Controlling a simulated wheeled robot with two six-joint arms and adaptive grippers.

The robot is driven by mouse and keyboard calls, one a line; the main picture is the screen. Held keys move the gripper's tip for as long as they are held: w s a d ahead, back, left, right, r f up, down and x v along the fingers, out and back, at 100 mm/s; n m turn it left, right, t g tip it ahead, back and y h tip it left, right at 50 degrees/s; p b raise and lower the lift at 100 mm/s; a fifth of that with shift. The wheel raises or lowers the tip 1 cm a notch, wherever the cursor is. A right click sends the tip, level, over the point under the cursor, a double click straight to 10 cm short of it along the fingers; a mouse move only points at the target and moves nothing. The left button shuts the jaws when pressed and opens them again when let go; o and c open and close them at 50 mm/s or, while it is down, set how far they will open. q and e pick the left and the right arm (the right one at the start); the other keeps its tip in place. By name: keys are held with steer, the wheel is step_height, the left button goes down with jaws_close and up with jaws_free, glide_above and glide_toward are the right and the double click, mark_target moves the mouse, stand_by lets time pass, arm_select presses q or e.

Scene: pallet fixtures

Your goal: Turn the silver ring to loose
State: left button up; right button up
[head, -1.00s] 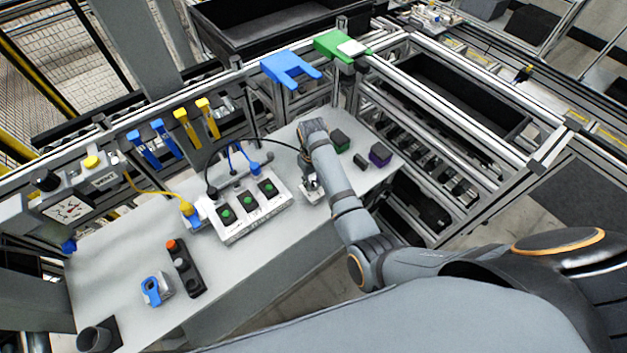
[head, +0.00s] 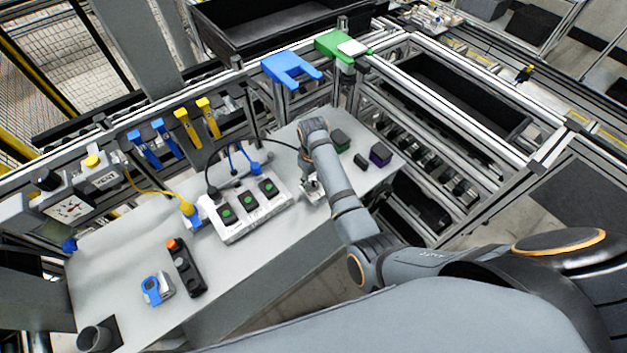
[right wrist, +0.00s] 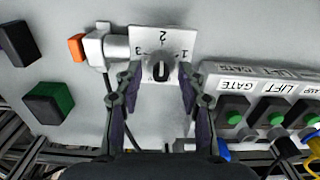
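I cannot make out a ring marked "loose" in any view. In the right wrist view, a silvery round knob (right wrist: 161,70) with a dark slot stands on a pale plate (right wrist: 147,36) numbered 1, 2 and 3. My right gripper (right wrist: 160,88) is open, its two fingers on either side of the knob with visible gaps. In the head view, my right gripper (head: 313,188) is low over the table, right of the switch box, and partly hidden by my arm. My left gripper is not in view.
The white switch box (head: 245,222) with green buttons and plugged cables stands close left of the gripper. Green (head: 339,141) and purple (head: 380,154) blocks lie to the right.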

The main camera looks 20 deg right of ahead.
mark_target(313, 181)
steer(key=shift+o, duration=0.6)
step_height(313, 181, up, 12)
steer(key=shift+f, duration=0.1)
